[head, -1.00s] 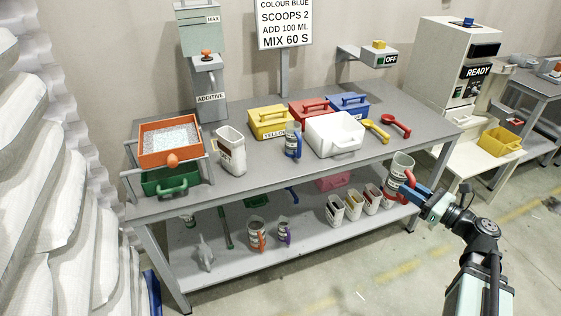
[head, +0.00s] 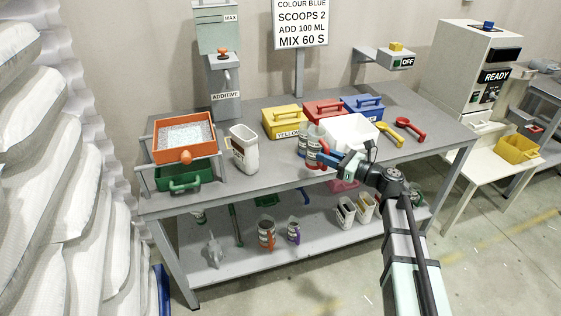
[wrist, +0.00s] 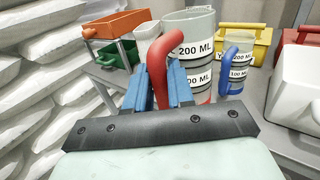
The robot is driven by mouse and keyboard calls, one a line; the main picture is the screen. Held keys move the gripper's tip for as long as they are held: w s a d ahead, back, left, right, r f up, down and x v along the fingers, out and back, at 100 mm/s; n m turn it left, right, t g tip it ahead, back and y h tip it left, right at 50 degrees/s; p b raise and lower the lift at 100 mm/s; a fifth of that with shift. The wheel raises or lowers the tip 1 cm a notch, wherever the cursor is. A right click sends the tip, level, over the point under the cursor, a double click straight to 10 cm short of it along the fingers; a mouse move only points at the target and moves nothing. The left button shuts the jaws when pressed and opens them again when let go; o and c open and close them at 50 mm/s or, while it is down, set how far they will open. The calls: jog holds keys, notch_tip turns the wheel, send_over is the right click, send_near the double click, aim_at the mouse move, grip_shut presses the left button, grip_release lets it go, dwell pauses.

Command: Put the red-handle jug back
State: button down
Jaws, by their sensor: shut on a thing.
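My gripper (head: 326,158) is shut on the red handle of a clear jug (head: 315,140), over the front part of the table. The jug looks upright. In the wrist view the red-handle jug (wrist: 196,28) carries 200 ML labels, and the blue fingers of my gripper (wrist: 160,88) flank its handle. Whether its base touches the tabletop is hidden. A smaller jug with a blue handle (wrist: 236,66), marked 100 ML, stands just beyond it to the right; in the head view it is mostly hidden behind the held jug.
A white bin (head: 352,132) stands close to the right of the jug. Yellow (head: 284,122), red (head: 323,111) and blue boxes (head: 362,107) stand behind. A white container (head: 243,150) is to the left, with free tabletop between. The lower shelf (head: 235,268) holds orange-handle (head: 266,232) and purple-handle jugs (head: 293,231).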

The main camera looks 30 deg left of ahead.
aim_at(317, 167)
jog(key=w+a+r, duration=0.1)
jog(key=w+a, duration=0.1)
jog(key=a, duration=0.6)
jog(key=w+a+r, duration=0.1)
jog(key=w+a, duration=0.2)
jog(key=a, duration=0.4)
jog(key=shift+m+t, duration=0.3)
jog(key=shift+s+a+f, duration=0.15)
jog(key=shift+a+f, duration=0.05)
jog(key=shift+f, duration=2.15)
jog(key=shift+s+a+f, duration=0.1)
jog(key=shift+a+f, duration=0.05)
jog(key=shift+f, duration=2.2)
jog(key=c, duration=1)
grip_release()
jog(key=shift+f, duration=0.1)
jog(key=shift+d, duration=0.1)
jog(key=d, duration=0.4)
jog(key=s+d, duration=0.1)
jog(key=d, duration=0.2)
jog(key=s+d, duration=0.1)
jog(key=d, duration=0.3)
jog(key=shift+d, duration=0.35)
